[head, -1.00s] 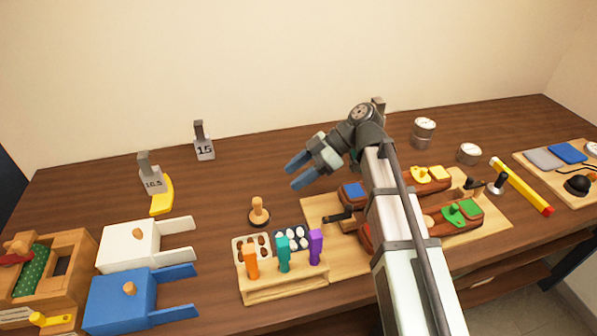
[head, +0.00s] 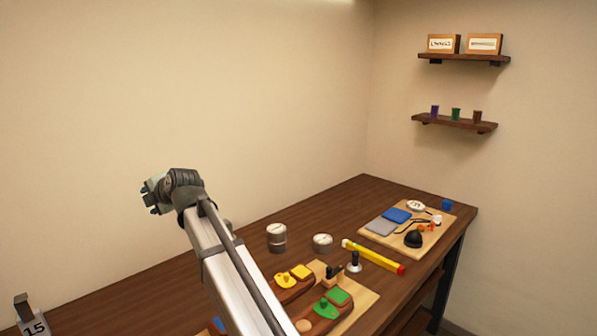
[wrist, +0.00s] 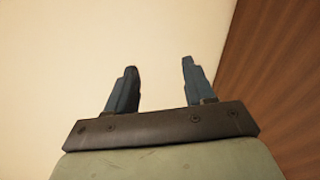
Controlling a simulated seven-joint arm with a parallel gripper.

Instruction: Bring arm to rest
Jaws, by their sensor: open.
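My gripper (wrist: 157,82) shows in the wrist view with its two blue fingers apart and nothing between them. Behind the fingers are the pale wall and a strip of brown table. In the head view my arm reaches up from the bottom, its wrist raised above the left part of the table; the fingers are hidden or too small to tell there. The wooden board (head: 362,305) with brown saddle-like pieces lies to the right of my arm, partly hidden by it. A yellow piece (head: 287,279) and a green piece (head: 326,308) sit on them.
Two metal tins (head: 277,237) (head: 322,243) stand behind the board. A yellow level-like bar (head: 373,256) lies right of it. A second board (head: 449,211) holds blue and grey pads and a black item. Wall shelves (head: 465,59) hang upper right.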

